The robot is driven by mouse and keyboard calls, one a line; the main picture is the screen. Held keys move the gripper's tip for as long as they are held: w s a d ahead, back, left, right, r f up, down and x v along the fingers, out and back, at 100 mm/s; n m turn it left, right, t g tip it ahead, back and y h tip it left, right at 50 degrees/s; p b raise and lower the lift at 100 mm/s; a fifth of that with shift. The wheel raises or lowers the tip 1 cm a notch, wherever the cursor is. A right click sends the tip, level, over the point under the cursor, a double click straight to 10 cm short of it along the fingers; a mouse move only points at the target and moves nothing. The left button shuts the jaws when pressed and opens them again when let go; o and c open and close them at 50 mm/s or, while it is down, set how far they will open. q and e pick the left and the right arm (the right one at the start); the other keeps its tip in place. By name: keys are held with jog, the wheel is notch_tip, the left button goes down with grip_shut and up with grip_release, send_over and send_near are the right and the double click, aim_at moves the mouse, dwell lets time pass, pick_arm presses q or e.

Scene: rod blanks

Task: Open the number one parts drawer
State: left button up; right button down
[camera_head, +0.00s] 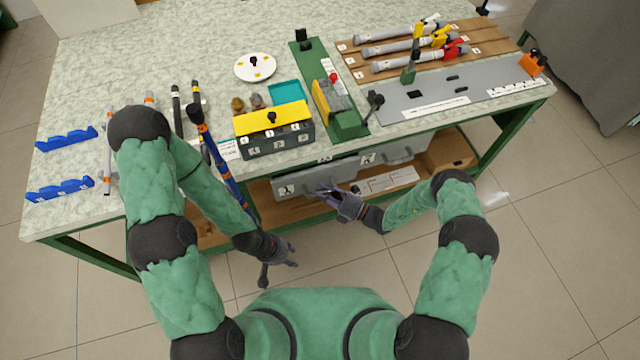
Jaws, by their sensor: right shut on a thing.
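The number one drawer (300,188) is a grey front with a white label at its left, under the table's front edge. My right gripper (328,194) is shut at the drawer's lower front, apparently on its handle, which the fingers largely hide. My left gripper (279,273) appears open and empty, low in front of the table, apart from the drawer.
A second grey drawer (400,150) is to the right, above a wooden shelf (455,150). A blue rod (228,180) slants over the table edge beside my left forearm. A yellow-topped box (272,120) stands above the drawer. The floor in front is clear.

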jog(key=s+d, duration=0.2)
jog(key=s, duration=0.5)
jog(key=s+d+p, duration=0.1)
jog(key=s+d, duration=0.2)
jog(key=s, duration=0.4)
jog(key=shift+s, duration=0.2)
jog(key=c, duration=1)
grip_release()
jog(key=v, duration=1.2)
jog(key=shift+s+a, duration=0.1)
